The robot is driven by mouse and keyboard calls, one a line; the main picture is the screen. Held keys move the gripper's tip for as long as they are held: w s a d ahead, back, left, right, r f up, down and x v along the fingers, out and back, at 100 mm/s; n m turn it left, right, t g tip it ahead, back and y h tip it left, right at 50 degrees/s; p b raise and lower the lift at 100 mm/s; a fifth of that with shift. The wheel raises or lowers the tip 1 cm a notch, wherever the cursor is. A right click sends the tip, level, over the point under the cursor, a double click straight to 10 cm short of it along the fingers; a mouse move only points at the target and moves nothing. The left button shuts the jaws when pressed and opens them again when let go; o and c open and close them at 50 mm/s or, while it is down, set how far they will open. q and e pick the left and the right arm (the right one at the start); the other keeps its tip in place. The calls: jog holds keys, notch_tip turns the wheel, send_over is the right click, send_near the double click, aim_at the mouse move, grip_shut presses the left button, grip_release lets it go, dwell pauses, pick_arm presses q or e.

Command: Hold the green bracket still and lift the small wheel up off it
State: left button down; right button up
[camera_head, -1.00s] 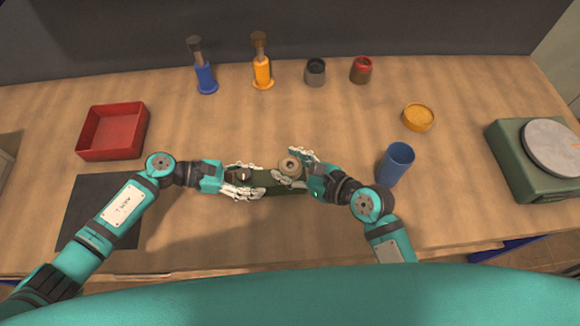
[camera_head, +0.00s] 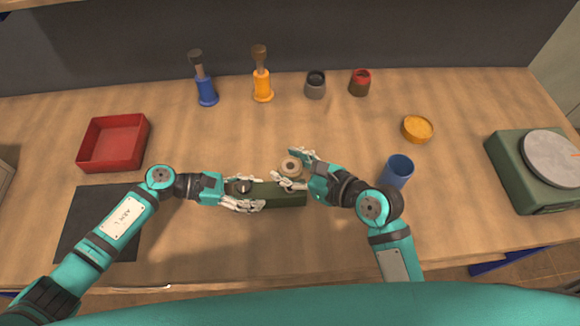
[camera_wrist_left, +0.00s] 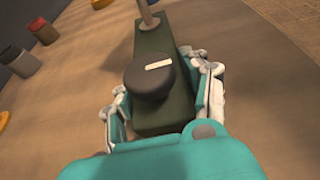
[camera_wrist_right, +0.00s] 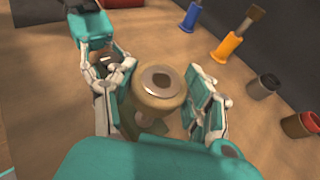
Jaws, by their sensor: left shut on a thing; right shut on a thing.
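The green bracket (camera_head: 287,198) is a long dark-green block near the middle of the table. My left gripper (camera_head: 260,195) is shut across its left end, one finger on each side. In the left wrist view the bracket (camera_wrist_left: 158,45) carries a dark round knob (camera_wrist_left: 149,76) and, farther along, a metal post (camera_wrist_left: 149,14) cut off by the frame edge. My right gripper (camera_head: 285,167) is shut on the small beige wheel (camera_head: 291,166) over the bracket's right part. In the right wrist view the wheel (camera_wrist_right: 158,95) sits between the fingers. I cannot tell whether the post tip is still inside its bore.
A red tray (camera_head: 84,157) and a dark mat (camera_head: 82,225) are at left. A blue cup (camera_head: 397,172) stands close to my right arm. Blue (camera_head: 207,92) and orange (camera_head: 263,90) tools stand behind. A green scale (camera_head: 510,170) is at right.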

jog(key=shift+r, duration=0.1)
pick_arm(q)
jog(key=c, duration=0.5)
grip_release()
jog(key=shift+c, duration=0.2)
jog(key=v, duration=1.2)
jog(key=shift+a+f, duration=0.1)
